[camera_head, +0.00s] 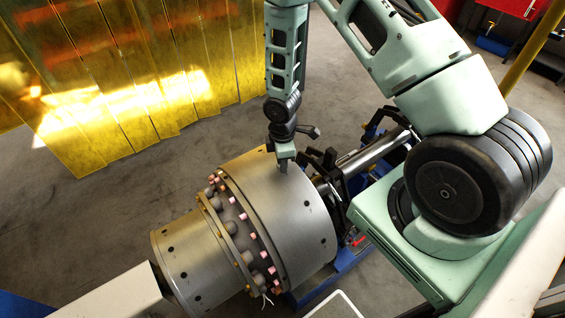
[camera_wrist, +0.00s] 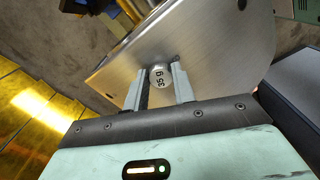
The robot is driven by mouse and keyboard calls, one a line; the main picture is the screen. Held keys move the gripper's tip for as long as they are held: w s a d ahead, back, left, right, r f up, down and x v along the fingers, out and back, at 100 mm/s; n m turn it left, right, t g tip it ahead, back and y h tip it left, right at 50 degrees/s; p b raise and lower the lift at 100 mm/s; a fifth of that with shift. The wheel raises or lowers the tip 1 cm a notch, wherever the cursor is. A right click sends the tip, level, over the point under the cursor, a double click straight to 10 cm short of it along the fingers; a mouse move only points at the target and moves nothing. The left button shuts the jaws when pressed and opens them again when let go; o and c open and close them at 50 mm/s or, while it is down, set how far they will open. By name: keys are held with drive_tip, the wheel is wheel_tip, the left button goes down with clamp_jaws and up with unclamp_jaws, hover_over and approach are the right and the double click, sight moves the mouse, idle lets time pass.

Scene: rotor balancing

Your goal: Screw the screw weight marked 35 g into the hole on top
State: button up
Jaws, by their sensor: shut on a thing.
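The screw weight marked 35 g (camera_wrist: 159,76) is a small round silver piece, its marking facing the camera in the wrist view. My gripper (camera_wrist: 160,82) is shut on it, one finger on each side. In the head view my gripper (camera_head: 284,166) points down at the upper surface of the large metal rotor drum (camera_head: 285,208). In the wrist view the weight lies against or just in front of the rotor's brushed surface (camera_wrist: 205,42). I cannot tell whether it touches. A small dark hole shows close beside the weight; the hole under the weight, if any, is hidden.
The rotor has a flange ring with several pinkish bolts (camera_head: 262,255) and several dark holes around it. Black and blue stand parts (camera_head: 375,130) lie right of the gripper. A yellow translucent curtain (camera_head: 130,75) hangs at left. Grey floor (camera_head: 220,135) is open between curtain and rotor.

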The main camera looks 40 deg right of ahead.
drive_tip(key=m, duration=0.3)
drive_tip(key=m+b, duration=0.1)
drive_tip(key=m, duration=0.1)
drive_tip(key=shift+f, duration=0.25)
drive_tip(key=m+b, duration=0.1)
drive_tip(key=m, duration=0.5)
drive_tip(key=shift+s+a, duration=0.1)
drive_tip(key=shift+s, duration=0.05)
drive_tip(key=o, duration=1)
drive_tip(key=shift+r, duration=0.15)
drive_tip(key=shift+c, duration=0.6)
drive_tip(key=shift+r, duration=0.15)
drive_tip(key=shift+r+p, duration=2.25)
drive_tip(key=shift+r, duration=0.7)
drive_tip(key=shift+f, duration=0.1)
